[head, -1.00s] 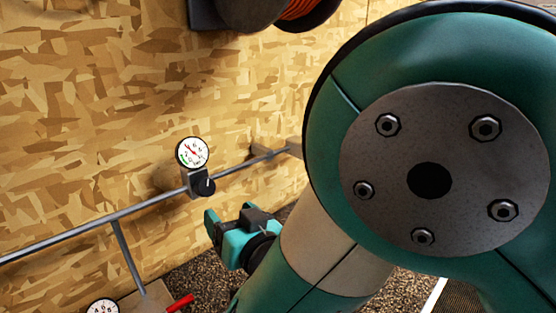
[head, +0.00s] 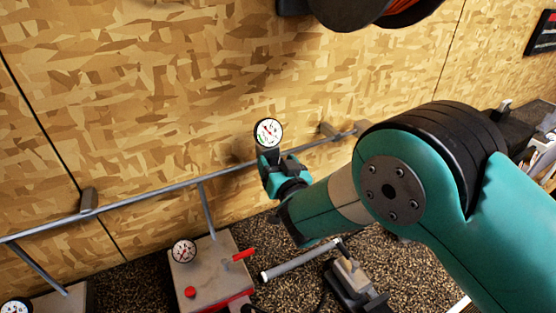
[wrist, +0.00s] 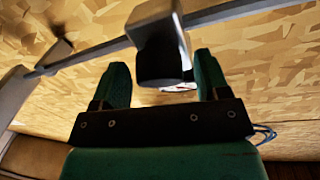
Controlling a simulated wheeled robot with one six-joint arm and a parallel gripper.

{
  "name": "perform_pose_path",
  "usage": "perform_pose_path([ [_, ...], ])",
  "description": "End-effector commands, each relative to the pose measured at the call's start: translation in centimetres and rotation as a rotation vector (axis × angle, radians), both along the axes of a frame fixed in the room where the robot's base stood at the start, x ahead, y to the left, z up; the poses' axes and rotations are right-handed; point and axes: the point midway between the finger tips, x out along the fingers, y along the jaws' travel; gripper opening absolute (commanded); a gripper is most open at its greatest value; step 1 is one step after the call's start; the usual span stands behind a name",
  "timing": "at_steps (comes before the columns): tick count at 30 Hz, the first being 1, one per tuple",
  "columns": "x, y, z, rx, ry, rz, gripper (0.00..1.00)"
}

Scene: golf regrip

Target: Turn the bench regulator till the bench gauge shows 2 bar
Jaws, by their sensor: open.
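The round white bench gauge (head: 268,132) stands above the wall pipe in the head view. Its face has a red needle and a green mark, too small to read. The bench regulator is hidden behind my gripper there. In the wrist view its black knob (wrist: 160,64) hangs under a grey block on the pipe, between my two fingers. My gripper (head: 270,163) is open just below the gauge, with a finger on either side of the knob. A gap shows between the right finger and the knob; contact on the left is unclear.
A grey pipe (head: 150,192) runs along the chipboard wall behind the knob. Below it stands a grey box (head: 215,265) with another gauge (head: 184,250), a red lever (head: 243,254) and a red button. A hose reel (head: 350,8) hangs above.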

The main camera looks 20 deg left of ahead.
Motion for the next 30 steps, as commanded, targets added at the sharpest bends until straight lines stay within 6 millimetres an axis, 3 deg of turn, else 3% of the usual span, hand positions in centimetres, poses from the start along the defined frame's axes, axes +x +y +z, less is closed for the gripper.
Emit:
perform_pose_path([
  [5, -0.01, -0.01, -0.05, 0.000, 0.000, 0.000, 0.69],
  [9, -0.03, -0.01, -0.04, -0.001, 0.001, 0.000, 0.37],
  [12, -0.01, -0.03, -0.03, -0.001, 0.001, -0.001, 0.20],
  [30, 0.14, -0.23, -0.03, -0.100, -0.117, 0.075, 0.20],
])
